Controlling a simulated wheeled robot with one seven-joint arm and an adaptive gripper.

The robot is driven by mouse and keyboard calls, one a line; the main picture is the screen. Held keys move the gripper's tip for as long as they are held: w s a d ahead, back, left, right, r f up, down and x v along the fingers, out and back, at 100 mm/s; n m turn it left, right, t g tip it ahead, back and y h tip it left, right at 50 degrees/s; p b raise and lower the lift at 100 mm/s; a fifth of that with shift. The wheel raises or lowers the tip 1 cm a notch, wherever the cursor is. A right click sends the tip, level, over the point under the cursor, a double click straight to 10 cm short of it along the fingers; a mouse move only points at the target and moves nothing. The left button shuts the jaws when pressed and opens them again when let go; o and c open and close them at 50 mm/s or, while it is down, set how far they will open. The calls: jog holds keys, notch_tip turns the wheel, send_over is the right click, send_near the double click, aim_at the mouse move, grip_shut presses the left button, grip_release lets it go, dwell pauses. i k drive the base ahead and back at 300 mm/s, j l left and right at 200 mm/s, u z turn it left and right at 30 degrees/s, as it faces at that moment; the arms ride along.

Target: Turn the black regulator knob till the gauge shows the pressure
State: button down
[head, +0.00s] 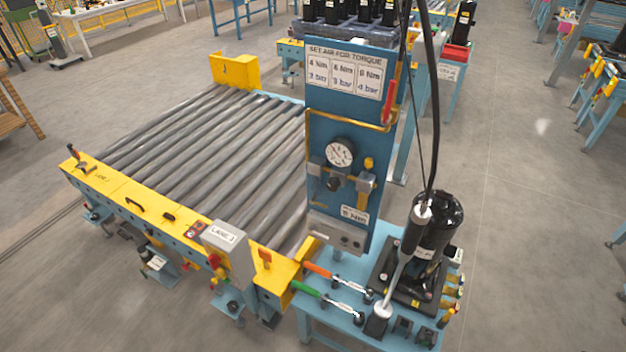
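The black regulator knob (334,184) sits on a blue upright panel (341,123), just below a round white-faced gauge (340,152). The gauge's needle is too small to read. A chart (345,73) at the panel's top is headed "SET AIR FOR TORQUE" and appears to pair 4, 6 and 8 Nm with 2, 3 and 4 bar. A white label (354,214) lower on the panel shows a number in Nm that I cannot read surely. My gripper is not in view, and nothing touches the knob.
A yellow-handled fitting (368,165) is right of the gauge. A roller conveyor (200,150) lies left of the panel. In front, a blue bench (335,322) bears a black compressor (436,225), orange- and green-handled tools and a tool hanging on a cable. Grey floor (530,240) is open at right.

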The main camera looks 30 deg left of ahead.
aim_at(334, 184)
jog(key=u, duration=1.25)
